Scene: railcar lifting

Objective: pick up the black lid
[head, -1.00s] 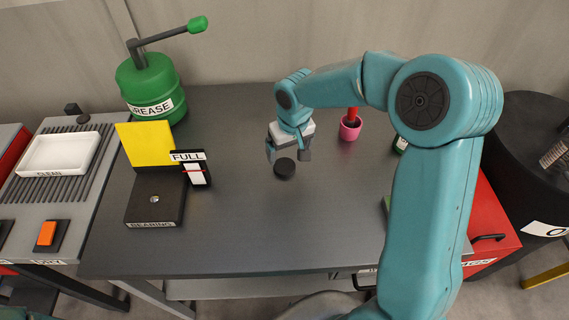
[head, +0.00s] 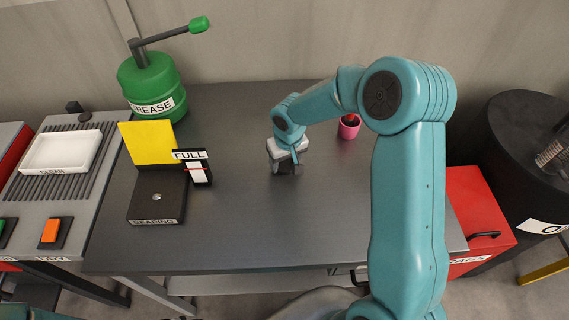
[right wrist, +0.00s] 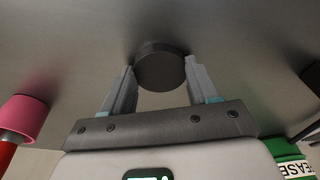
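The black lid (right wrist: 160,68) is a small, round, dark disc lying on the grey table, seen in the right wrist view. My right gripper (right wrist: 160,75) is open, with one fingertip at each side of the lid. The gaps between the fingertips and the lid are very small, and I cannot tell whether they touch. In the head view my right gripper (head: 286,168) points down at the table and hides the lid. My left gripper is not in view.
On the table (head: 250,230) are a bearing stand (head: 155,198) with a yellow back, a "FULL" sign (head: 192,167), a green grease pump (head: 152,85) and a pink cup (head: 349,127). A red box (head: 478,215) stands at right. The table's front middle is clear.

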